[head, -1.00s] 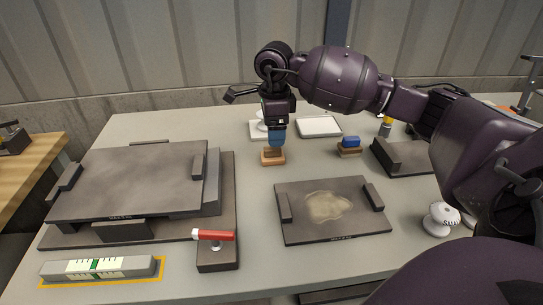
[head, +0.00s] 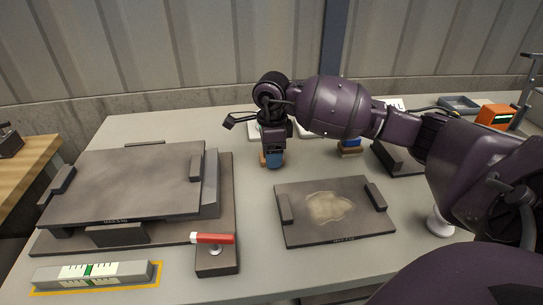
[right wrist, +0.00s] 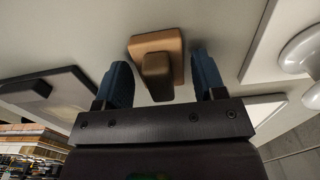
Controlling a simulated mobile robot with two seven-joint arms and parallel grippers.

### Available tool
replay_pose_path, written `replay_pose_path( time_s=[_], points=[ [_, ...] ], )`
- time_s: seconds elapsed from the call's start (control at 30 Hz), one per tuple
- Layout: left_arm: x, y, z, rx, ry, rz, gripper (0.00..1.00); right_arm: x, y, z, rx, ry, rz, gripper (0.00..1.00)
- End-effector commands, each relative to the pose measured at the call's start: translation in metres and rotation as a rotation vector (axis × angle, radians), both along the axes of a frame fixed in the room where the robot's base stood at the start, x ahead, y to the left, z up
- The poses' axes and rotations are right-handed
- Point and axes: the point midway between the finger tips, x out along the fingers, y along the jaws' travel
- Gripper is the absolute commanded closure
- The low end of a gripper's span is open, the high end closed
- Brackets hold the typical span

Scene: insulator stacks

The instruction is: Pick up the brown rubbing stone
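The brown rubbing stone (head: 263,159) stands on the table behind the left plates, mostly hidden by my right gripper (head: 274,159) in the head view. In the right wrist view, the stone (right wrist: 160,48) shows as a tan base with a darker raised grip. The blue fingertips of my right gripper (right wrist: 161,80) are apart, one on each side of the stone's grip, with gaps visible on both sides. The gripper is open and empty. My left gripper is not in view.
A blue-topped stone (head: 350,144) stands to the right. A dark plate with a pale patch (head: 329,208) lies in front. A large stacked plate (head: 127,184) fills the left. A red-handled clamp (head: 213,239) is near the front. White trays lie behind the gripper.

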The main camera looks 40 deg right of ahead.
Motion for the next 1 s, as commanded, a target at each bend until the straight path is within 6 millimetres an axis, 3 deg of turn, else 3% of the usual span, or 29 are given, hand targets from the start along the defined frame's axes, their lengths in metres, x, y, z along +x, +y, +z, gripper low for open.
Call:
replay_pose_path(
  time_s=[0.03, 0.27, 0.53, 0.67, 0.77, 1.0],
  points=[
    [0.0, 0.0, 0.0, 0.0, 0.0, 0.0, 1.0, 0.0, 0.0, 0.0, 0.0, 0.0, 0.0, 0.44],
    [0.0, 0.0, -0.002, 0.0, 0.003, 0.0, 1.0, 0.0, 0.0, 0.0, 0.0, 0.0, 0.0, 0.79],
    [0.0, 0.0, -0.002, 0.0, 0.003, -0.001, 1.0, 0.0, 0.0, 0.002, -0.001, -0.001, 0.0, 0.8],
    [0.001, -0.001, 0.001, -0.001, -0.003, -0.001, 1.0, 0.001, 0.0, 0.014, 0.0, -0.004, 0.001, 0.8],
    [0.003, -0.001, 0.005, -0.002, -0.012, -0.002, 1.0, 0.001, 0.0, 0.03, -0.001, -0.007, 0.001, 0.8],
    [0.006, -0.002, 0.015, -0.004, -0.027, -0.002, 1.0, 0.001, 0.0, 0.092, -0.002, -0.011, 0.0, 0.8]
  ],
)
